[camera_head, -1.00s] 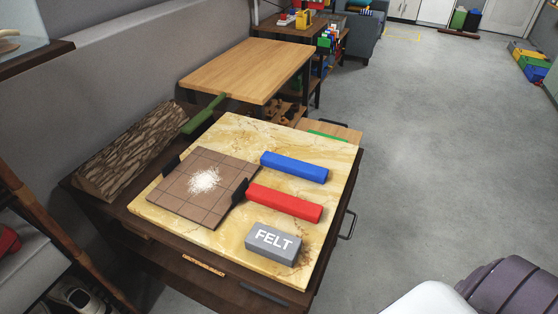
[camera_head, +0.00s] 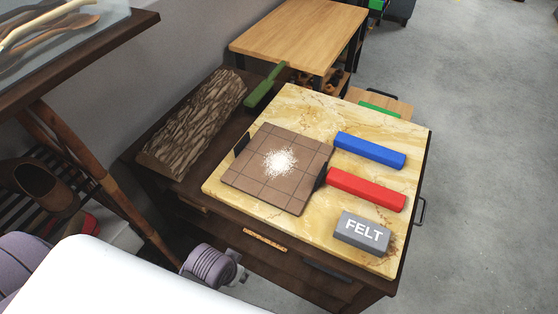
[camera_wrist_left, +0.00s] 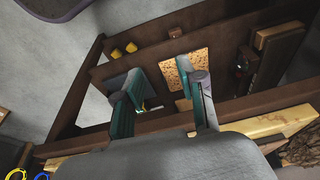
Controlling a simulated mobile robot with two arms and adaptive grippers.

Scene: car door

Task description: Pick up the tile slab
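The tile slab (camera_head: 255,183) is a square brown plate with a grid of lines and two black side grips. It lies flat on the yellow marble top (camera_head: 300,108), with a patch of white powder (camera_head: 280,162) on it. In the left wrist view, my left gripper (camera_wrist_left: 160,80) has its two teal fingers apart with nothing held between them. It faces the dark wooden frame of the stand, and the slab is not seen there. In the head view only part of my left wrist shows, low in front of the stand, apart from the slab. My right gripper is not in view.
A blue bar (camera_head: 370,150), a red bar (camera_head: 366,189) and a grey FELT block (camera_head: 362,232) lie right of the slab. A bark log (camera_head: 196,122) and a green-handled tool (camera_head: 265,86) lie to its left. A wooden table (camera_head: 300,40) stands behind. Floor at right is clear.

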